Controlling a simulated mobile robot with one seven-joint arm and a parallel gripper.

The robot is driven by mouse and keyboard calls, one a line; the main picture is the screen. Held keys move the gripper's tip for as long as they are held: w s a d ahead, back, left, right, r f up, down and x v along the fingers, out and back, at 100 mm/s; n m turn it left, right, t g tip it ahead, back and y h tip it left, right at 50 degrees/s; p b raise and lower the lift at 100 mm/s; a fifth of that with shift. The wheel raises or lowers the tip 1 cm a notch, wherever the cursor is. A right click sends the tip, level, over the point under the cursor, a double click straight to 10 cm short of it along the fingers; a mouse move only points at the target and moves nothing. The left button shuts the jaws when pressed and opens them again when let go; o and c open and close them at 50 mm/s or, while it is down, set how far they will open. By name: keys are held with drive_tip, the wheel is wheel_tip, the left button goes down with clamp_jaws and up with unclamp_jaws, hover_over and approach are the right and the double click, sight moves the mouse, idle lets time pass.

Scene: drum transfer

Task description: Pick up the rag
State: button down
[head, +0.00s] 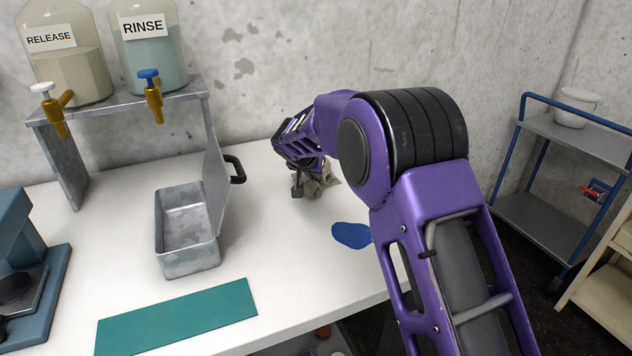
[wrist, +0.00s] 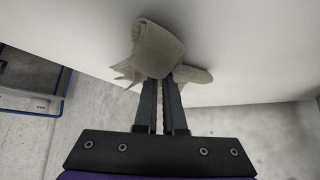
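The rag (head: 318,184) is a crumpled beige cloth on the white table near the back wall, partly hidden by my gripper in the head view. In the wrist view the rag (wrist: 158,48) bunches around the fingertips, with one fold on the left and another to the right. My gripper (head: 308,186) reaches down to it. In the wrist view my gripper (wrist: 164,88) has its two fingers close together, with a strip of beige cloth pinched between them. The rag appears at the table surface; I cannot tell whether it is touching.
An open metal box (head: 187,262) with a raised lid and black handle stands left of my gripper. A flat blue patch (head: 352,235) lies nearer the front edge, and a green mat (head: 178,318) at front left. The RELEASE and RINSE drums stand on a metal shelf (head: 125,106).

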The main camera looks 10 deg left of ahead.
drive_tip(key=shift+s+f, duration=0.15)
drive_tip(key=shift+f, duration=0.25)
wheel_tip(320, 180, up, 12)
drive_tip(key=p, duration=0.6)
drive_tip(key=shift+r, duration=0.25)
wheel_tip(320, 180, up, 9)
drive_tip(key=p, duration=0.5)
